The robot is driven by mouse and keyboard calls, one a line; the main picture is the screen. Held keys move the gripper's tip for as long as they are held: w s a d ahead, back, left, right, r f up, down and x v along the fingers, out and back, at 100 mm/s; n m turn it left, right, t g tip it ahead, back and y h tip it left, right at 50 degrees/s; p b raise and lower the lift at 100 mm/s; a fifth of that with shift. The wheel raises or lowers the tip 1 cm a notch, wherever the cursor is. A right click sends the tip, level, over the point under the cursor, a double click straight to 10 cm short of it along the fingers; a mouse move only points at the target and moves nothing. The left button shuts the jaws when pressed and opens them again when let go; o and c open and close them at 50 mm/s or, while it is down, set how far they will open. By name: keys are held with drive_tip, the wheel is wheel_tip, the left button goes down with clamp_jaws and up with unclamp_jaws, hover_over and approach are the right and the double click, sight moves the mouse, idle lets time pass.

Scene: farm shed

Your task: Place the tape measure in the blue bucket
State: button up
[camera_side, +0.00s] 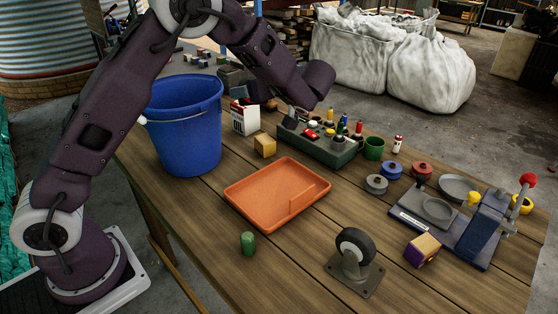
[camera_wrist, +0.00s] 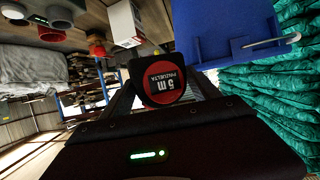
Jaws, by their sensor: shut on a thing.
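The tape measure (camera_wrist: 163,80) is black with a red round face marked "5 m". It is held in my gripper (camera_wrist: 161,92), between dark fingers in the wrist view. The blue bucket (camera_side: 186,130) stands upright on the left part of the table in the side view, with its rim open. In the wrist view the bucket (camera_wrist: 228,32) is at the upper right, to the right of the tape measure and apart from it. In the side view the held tape measure is hard to make out behind my arm, near the bucket's right side.
A white box (camera_side: 245,118) and a yellow block (camera_side: 265,145) stand right of the bucket. An orange tray (camera_side: 262,187) lies mid-table. A green organizer (camera_side: 325,151) with several items is behind it. A caster (camera_side: 355,255) and a blue-based device (camera_side: 430,228) are at the right.

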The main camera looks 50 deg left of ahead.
drive_tip(key=shift+n+g, duration=0.8)
drive_tip(key=shift+g, duration=0.1)
drive_tip(key=s+f, duration=0.1)
drive_tip(key=f, duration=0.4)
drive_tip(key=s+d+f, duration=0.1)
drive_tip(key=f, duration=0.5)
drive_tip(key=s+f, duration=0.1)
drive_tip(key=f, duration=0.4)
drive_tip(key=shift+s+d+f, duration=0.2)
drive_tip(key=shift+s+f, duration=0.05)
drive_tip(key=x, duration=0.4)
drive_tip(key=shift+a, duration=0.2)
drive_tip(key=shift+f, duration=0.15)
drive_tip(key=shift+f, duration=0.2)
drive_tip(key=o, duration=1.4)
